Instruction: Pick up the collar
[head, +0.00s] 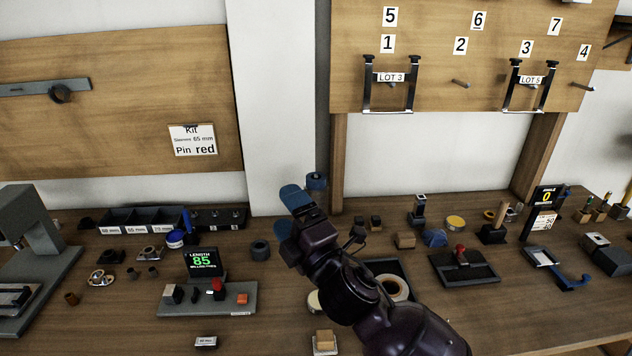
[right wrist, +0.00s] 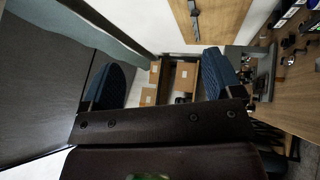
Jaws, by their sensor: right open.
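My right gripper (head: 288,216) is in the middle of the head view, raised in front of the bench, with its two blue-padded fingers apart and nothing between them. In the right wrist view its fingers (right wrist: 165,78) are also spread and empty. My left gripper is in neither view.
The wooden bench (head: 120,325) is crowded. A length gauge reading 85 (head: 203,262), a bin tray (head: 145,220) and a grey press (head: 38,245) stand left. A black tray (head: 465,267) and a blue-handled tool (head: 570,281) lie right. A peg board (head: 430,90) hangs above.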

